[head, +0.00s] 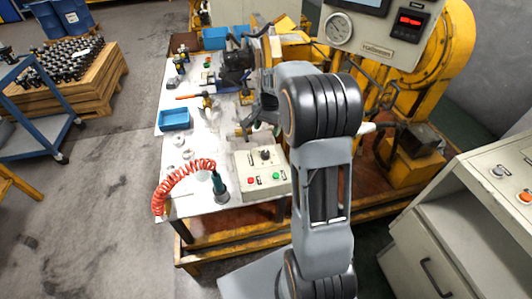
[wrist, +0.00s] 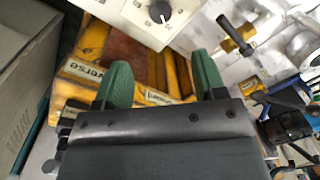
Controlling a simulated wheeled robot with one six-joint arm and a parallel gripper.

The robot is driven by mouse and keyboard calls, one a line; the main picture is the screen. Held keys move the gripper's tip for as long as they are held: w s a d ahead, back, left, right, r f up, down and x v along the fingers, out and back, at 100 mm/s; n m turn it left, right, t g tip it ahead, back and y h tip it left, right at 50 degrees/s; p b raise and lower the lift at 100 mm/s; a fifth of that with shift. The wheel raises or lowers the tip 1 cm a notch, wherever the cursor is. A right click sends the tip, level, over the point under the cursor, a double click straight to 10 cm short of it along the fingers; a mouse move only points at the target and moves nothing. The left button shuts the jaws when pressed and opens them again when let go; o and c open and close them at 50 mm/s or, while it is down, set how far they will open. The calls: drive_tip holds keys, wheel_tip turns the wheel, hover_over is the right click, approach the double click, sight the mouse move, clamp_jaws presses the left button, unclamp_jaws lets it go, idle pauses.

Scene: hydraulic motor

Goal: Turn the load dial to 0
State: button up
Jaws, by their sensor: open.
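A control box (head: 250,184) stands on the near end of the white-topped bench. A black dial (head: 265,155) sits on its upper part, above a red and a green button. The wrist view shows a black dial (wrist: 160,11) with a light pointer mark on a pale panel (wrist: 125,12) at the top edge. Small marks surround it, but its label and setting are too small to read surely. My gripper (wrist: 160,76) has two green fingers spread apart with nothing between them. It is apart from the dial, which lies beyond the fingertips. In the head view my arm hides part of the bench.
A blue tray (head: 174,119) and several small parts lie farther back. A yellow machine with a gauge (head: 338,29) stands behind my arm. A pale cabinet (head: 450,230) is at right.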

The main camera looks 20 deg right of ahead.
sight(266, 153)
drive_tip(key=f, duration=1.3)
drive_tip(key=shift+w+a+f, duration=0.15)
drive_tip(key=shift+w+a, duration=0.1)
drive_tip(key=shift+w, duration=0.1)
drive_tip(key=c, duration=0.9)
